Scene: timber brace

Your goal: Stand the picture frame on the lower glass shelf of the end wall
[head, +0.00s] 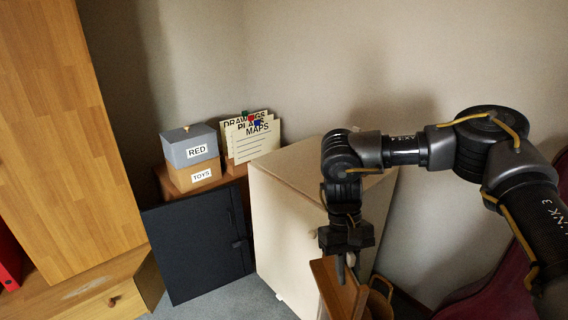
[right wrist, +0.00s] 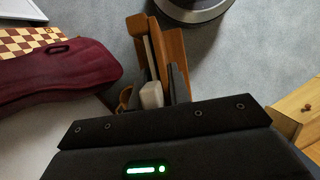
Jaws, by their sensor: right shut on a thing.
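My right gripper (head: 346,268) points down at the lower right of the head view and is shut on a flat brown wooden-edged thing that looks like the picture frame (head: 338,292). The right wrist view shows the frame (right wrist: 174,48) nearly edge-on, between my right gripper's fingers (right wrist: 164,92). Its face is mostly turned away, and its lower part is cut off in the head view. No glass shelf shows in either view. My left gripper is not in view.
A cream cabinet (head: 285,215) stands just left of my right gripper. A dark panel (head: 200,245), a grey RED box (head: 188,142) on a TOYS box (head: 193,176), and label cards (head: 256,140) are further left. A dark red case (right wrist: 62,72) lies nearby. Some grey floor is clear.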

